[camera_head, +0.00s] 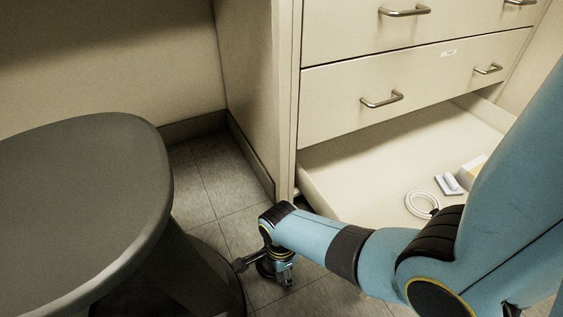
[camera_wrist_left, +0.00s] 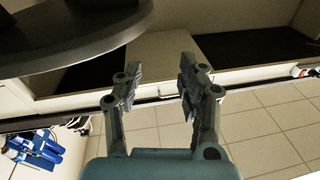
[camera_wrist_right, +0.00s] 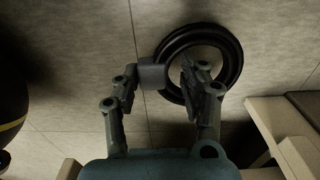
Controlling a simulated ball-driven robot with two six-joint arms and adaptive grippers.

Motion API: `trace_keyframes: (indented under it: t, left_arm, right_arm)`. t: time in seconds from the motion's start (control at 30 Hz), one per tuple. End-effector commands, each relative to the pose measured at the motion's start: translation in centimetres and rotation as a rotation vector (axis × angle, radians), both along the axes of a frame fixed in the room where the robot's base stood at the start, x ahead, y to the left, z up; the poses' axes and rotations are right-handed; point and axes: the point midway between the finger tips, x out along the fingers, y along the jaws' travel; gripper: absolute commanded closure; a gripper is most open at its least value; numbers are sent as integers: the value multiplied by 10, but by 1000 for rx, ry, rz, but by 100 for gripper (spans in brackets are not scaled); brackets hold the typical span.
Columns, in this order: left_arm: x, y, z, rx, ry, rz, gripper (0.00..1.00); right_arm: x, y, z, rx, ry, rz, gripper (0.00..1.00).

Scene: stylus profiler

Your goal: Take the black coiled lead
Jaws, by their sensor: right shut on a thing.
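The black coiled lead (camera_wrist_right: 235,55) is a dark ring of several turns in the right wrist view. My right gripper (camera_wrist_right: 158,82) is shut on it, with one finger across the ring and a dark grey block beside the other fingertip. In the head view my right gripper (camera_head: 279,272) points down low over the floor, in front of the open drawer, and hides much of the lead. My left gripper (camera_wrist_left: 158,85) is open and empty in the left wrist view; it is outside the head view.
A dark round stool (camera_head: 85,200) stands at the left, close to my right gripper. Tiled floor (camera_head: 205,185) is clear between stool and cabinet.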

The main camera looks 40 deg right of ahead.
Motion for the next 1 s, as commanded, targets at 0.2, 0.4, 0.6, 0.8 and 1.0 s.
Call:
trace_keyframes:
  t: [0.2, 0.4, 0.6, 0.8, 1.0]
  left_arm:
    - [-40, 8, -71, 0, 315, 36, 60]
    - [-74, 13, -113, 0, 535, 60, 60]
    - [-82, 17, -127, 5, 701, 78, 60]
    - [-89, 18, -134, 7, 774, 85, 60]
    - [-90, 18, -135, 7, 783, 86, 60]
  right_arm:
    - [1, 0, 19, 0, -3, 0, 90]
    - [2, 0, 32, 0, -4, 0, 90]
    - [1, 0, 45, 1, -2, 0, 90]
    - [0, 0, 49, 0, 1, 0, 90]
    - [-1, 0, 48, 0, 1, 0, 90]
